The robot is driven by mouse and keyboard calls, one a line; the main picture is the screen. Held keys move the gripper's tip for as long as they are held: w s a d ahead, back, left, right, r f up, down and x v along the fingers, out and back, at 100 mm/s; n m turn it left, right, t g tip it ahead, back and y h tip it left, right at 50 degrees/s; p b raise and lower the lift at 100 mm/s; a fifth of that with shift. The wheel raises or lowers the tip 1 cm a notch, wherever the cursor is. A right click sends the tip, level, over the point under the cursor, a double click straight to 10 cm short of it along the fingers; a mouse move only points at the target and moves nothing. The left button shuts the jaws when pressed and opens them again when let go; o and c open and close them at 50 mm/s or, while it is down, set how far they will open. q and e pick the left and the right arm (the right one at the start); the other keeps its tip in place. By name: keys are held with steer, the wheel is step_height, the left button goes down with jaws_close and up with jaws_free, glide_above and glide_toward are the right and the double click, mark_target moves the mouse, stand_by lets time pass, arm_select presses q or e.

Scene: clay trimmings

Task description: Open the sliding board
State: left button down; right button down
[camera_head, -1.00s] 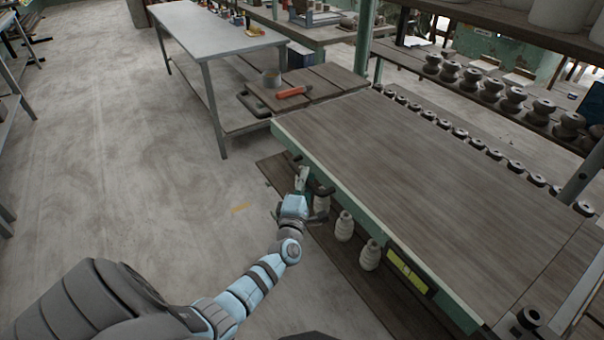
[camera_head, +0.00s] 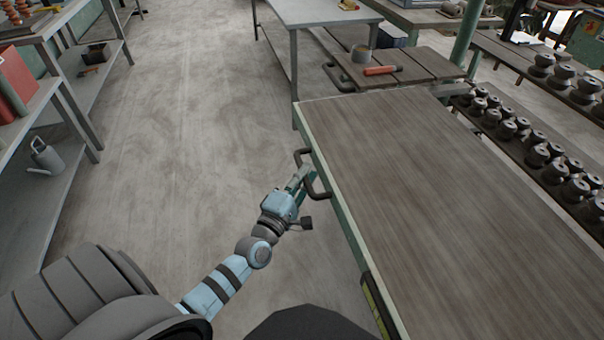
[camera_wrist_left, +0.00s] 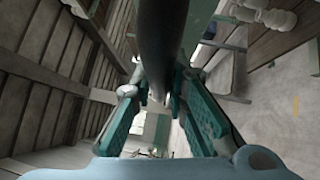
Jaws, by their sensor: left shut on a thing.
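The sliding board (camera_head: 420,180) is a wide brown wooden panel with a pale green edge, lying flat at the right of the head view. A dark bar handle (camera_head: 318,195) stands out from its left edge. My left gripper (camera_head: 304,176) reaches it from the lower left and is shut on it. In the left wrist view the dark handle bar (camera_wrist_left: 163,40) passes between the teal fingers of the left gripper (camera_wrist_left: 158,88) and hides part of the scene behind. My right gripper is not in view.
Beyond the board, a plank table (camera_head: 420,65) holds a red-handled tool (camera_head: 382,70) and a cup (camera_head: 361,54). Dark spools stand on a low rack (camera_head: 510,130) at the right. Shelving (camera_head: 50,190) stands at the far left. The floor (camera_head: 180,130) between is clear.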

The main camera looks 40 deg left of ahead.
arm_select(q)
steer(key=c, duration=1.6)
jaws_free()
steer(key=shift+o, duration=0.2)
steer(key=s+d+f, duration=0.1)
steer(key=s, duration=1)
steer(key=shift+s+f, duration=0.35)
steer(key=shift+s, duration=0.05)
steer(key=shift+d, duration=0.1)
